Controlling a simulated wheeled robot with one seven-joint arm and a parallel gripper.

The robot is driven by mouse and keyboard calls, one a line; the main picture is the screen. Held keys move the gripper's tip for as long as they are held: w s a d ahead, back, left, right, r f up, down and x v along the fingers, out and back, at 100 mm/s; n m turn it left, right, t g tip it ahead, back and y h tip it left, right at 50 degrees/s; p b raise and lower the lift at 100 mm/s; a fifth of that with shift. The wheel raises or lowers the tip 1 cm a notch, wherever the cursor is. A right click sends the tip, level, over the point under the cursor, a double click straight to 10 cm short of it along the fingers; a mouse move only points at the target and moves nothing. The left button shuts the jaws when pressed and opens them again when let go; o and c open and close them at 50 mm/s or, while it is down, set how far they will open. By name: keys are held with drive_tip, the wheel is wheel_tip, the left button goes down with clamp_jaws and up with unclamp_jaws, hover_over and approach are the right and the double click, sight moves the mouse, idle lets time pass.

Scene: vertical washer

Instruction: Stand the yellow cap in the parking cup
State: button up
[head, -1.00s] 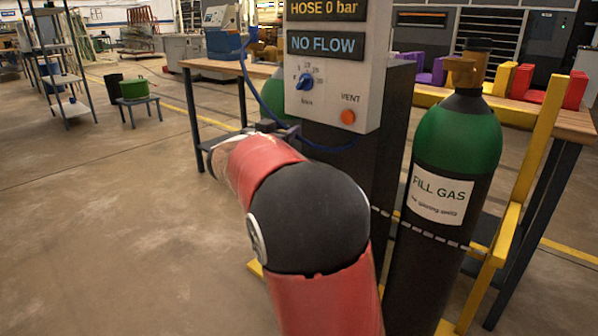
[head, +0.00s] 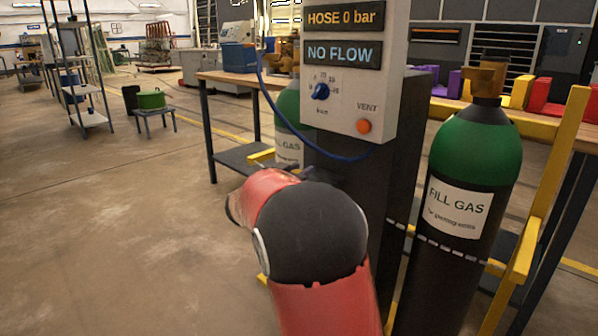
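I cannot make out the yellow cap or the parking cup in the head view. My red and black arm fills the lower middle and hides what lies behind it. My gripper is not visible; the far end of the arm is turned away behind its black joint. A green-shouldered cylinder labelled FILL GAS (head: 457,208) stands upright at right, with a brass-coloured fitting (head: 486,79) on top. A second green cylinder (head: 289,112) stands behind my arm, partly hidden by the grey panel (head: 341,118).
The panel reads HOSE 0 bar and NO FLOW, with a blue knob (head: 320,91) and an orange VENT button (head: 363,126). A blue hose (head: 292,127) hangs across its front. A yellow frame (head: 545,190) stands beside the right cylinder.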

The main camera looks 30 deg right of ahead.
drive_tip(key=o, duration=0.4)
drive_tip(key=shift+o, duration=0.2)
drive_tip(key=shift+r, duration=0.25)
drive_tip(key=v, duration=1.2)
